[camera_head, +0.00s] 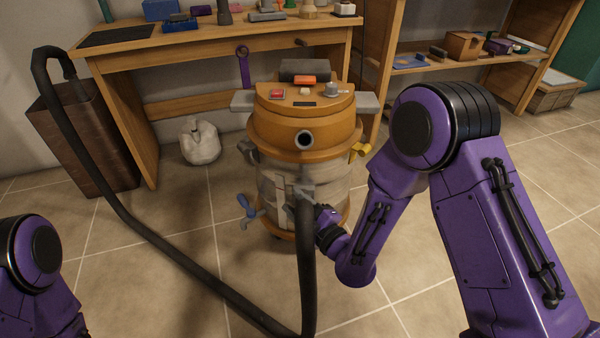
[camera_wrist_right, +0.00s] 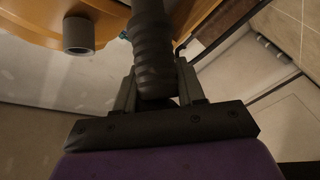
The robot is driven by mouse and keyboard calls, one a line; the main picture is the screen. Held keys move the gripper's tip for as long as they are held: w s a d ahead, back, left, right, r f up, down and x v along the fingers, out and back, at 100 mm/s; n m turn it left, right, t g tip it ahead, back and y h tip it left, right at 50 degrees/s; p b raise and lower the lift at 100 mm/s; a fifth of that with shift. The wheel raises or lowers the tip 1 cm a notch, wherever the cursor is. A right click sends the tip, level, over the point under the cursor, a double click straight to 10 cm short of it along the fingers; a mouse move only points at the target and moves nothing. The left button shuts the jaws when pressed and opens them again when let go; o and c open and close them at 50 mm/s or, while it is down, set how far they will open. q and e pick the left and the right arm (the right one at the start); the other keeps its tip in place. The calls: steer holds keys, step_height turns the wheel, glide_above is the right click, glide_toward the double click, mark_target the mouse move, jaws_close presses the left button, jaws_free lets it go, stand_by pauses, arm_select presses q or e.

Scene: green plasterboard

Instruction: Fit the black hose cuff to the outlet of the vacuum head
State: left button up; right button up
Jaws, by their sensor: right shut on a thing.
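The vacuum head (camera_head: 303,117) is an orange drum top in the middle of the head view. Its outlet (camera_head: 304,139) is a round dark opening on the front; in the right wrist view it is a short grey tube (camera_wrist_right: 78,36) at upper left. My right gripper (camera_head: 308,192) is shut on the black hose cuff (camera_wrist_right: 152,48), which is ribbed and stands between the fingers. In the head view the hose (camera_head: 307,270) rises from the floor to the gripper, below the outlet and apart from it. My left gripper is out of view; only part of that arm shows.
The hose loops across the floor from a brown bin (camera_head: 75,145) at left. A wooden workbench (camera_head: 215,42) with tools stands behind the vacuum. A white bag (camera_head: 200,142) lies on the floor beneath it. A shelf (camera_head: 455,60) is at right. Tiles in front are mostly clear.

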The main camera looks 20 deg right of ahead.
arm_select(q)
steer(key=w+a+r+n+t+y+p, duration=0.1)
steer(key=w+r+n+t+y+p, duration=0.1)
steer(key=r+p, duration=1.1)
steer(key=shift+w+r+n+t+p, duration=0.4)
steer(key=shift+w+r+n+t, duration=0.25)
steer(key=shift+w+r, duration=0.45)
arm_select(e)
step_height(320, 180, up, 18)
steer(key=m+t+h, duration=0.2)
steer(key=m+h, duration=0.1)
steer(key=m, duration=0.3)
steer(key=shift+d+r+h, duration=0.25)
steer(key=shift+h, duration=0.15)
arm_select(q)
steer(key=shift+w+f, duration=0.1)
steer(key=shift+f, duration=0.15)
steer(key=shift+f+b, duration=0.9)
steer(key=shift+b, duration=0.1)
arm_select(e)
steer(key=w+f, duration=0.1)
steer(key=w+d, duration=0.1)
steer(key=w, duration=0.1)
steer(key=w+f, duration=0.1)
steer(key=shift+w+d+f, duration=0.25)
steer(key=shift+w+f, duration=0.1)
